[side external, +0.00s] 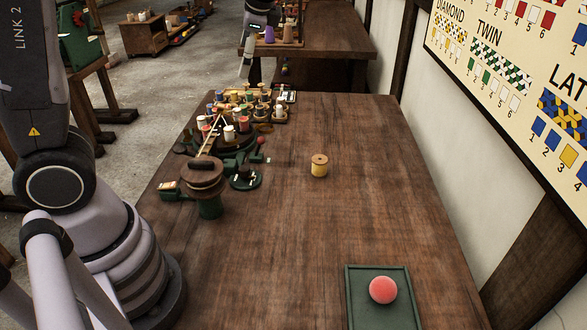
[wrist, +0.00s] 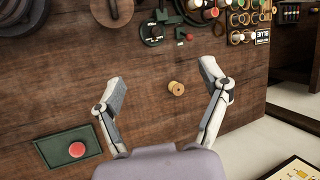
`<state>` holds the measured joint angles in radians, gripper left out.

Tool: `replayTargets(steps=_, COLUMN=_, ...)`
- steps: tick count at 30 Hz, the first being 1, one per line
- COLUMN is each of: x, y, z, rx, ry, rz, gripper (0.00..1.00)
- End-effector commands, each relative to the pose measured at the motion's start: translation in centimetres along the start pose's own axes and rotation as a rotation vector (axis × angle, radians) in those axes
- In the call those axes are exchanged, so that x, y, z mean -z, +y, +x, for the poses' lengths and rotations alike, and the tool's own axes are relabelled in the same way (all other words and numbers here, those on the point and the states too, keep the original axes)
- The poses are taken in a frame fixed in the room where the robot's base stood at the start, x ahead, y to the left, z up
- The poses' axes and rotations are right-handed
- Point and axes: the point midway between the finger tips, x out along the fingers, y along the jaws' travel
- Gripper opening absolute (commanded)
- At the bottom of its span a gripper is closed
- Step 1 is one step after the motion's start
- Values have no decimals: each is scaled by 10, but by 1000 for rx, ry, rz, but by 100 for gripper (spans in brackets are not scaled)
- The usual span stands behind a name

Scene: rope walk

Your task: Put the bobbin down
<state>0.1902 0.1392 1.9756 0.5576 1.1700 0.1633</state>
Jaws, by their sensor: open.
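A yellow bobbin (side external: 319,166) with wooden ends stands upright on the bare middle of the wooden table. It also shows in the wrist view (wrist: 176,88), between and beyond the fingertips of my gripper (wrist: 162,78). My gripper is open, with its two fingers spread wide and nothing between them. From the wrist view alone I cannot tell how high it is above the bobbin.
A green braiding machine (side external: 209,207) and a rack of several bobbins (side external: 279,113) crowd the table's left and far side. The table (side external: 390,190) is clear around the bobbin.

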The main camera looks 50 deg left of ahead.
Motion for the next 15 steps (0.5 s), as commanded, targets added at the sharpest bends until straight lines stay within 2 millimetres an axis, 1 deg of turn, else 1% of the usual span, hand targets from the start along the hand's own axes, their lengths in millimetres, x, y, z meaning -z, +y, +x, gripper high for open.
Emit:
replayTargets(steps=1, x=-25, y=7, z=-12, rx=-36, ry=67, rz=-84, gripper=76)
replayTargets(steps=3, x=-53, y=22, z=-23, rx=-94, ry=156, rz=-196, gripper=76)
replayTargets(steps=5, x=-75, y=37, z=-30, rx=-141, ry=234, rz=-292, gripper=76)
replayTargets(steps=6, x=-88, y=47, z=-35, rx=-172, ry=286, rz=-355, gripper=76)
replayTargets(steps=9, x=-114, y=72, z=-41, rx=-239, ry=405, rz=-495, gripper=76)
replayTargets(steps=10, x=-120, y=79, z=-42, rx=-257, ry=436, rz=-532, gripper=76)
replayTargets(steps=12, x=-130, y=93, z=-44, rx=-292, ry=500, rz=-604, gripper=76)
replayTargets(steps=15, x=-138, y=107, z=-45, rx=-327, ry=563, rz=-675, gripper=76)
